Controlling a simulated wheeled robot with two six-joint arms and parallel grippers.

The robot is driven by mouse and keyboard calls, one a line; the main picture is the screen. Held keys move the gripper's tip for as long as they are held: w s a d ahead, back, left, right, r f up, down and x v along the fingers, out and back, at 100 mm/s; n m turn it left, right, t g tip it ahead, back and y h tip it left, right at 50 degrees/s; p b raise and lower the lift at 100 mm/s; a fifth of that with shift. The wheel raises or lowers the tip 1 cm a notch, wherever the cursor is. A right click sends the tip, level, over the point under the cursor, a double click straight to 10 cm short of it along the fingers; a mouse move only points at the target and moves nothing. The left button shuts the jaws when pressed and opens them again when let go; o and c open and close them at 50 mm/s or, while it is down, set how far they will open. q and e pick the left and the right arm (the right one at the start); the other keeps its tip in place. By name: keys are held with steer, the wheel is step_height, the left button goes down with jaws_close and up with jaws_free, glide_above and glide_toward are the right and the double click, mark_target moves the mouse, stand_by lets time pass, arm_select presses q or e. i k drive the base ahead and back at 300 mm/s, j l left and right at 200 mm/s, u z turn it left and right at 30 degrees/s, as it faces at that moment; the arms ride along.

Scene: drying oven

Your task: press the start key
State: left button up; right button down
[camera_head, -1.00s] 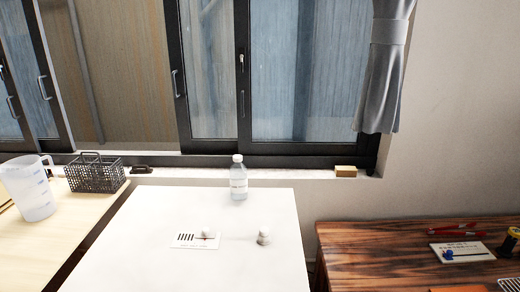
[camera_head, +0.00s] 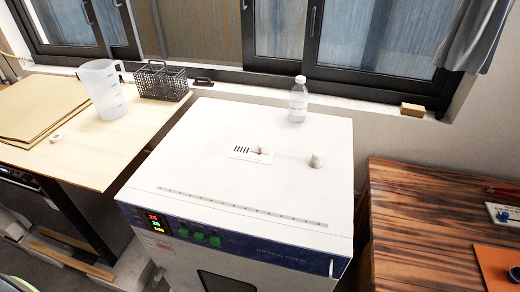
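The drying oven (camera_head: 262,190) stands in the middle, a white box with a blue front panel (camera_head: 240,249) along its upper front edge. The panel carries a small lit display (camera_head: 156,222) with red, yellow and green readouts at its left. Right of the display is a short row of green keys (camera_head: 199,236). Their labels are too small to read, so I cannot tell which one is the start key. A dark door window (camera_head: 225,282) shows below the panel, cut off by the bottom edge. Neither gripper is in view.
On the oven top are a bottle (camera_head: 298,104), a white knob-like vent (camera_head: 315,160) and a label plate (camera_head: 250,153). A light table (camera_head: 95,155) at left holds a jug (camera_head: 103,92) and a black basket (camera_head: 161,82). A dark wooden table (camera_head: 420,215) stands at right.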

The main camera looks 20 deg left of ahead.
mark_target(213, 242)
steer(key=u, duration=0.9)
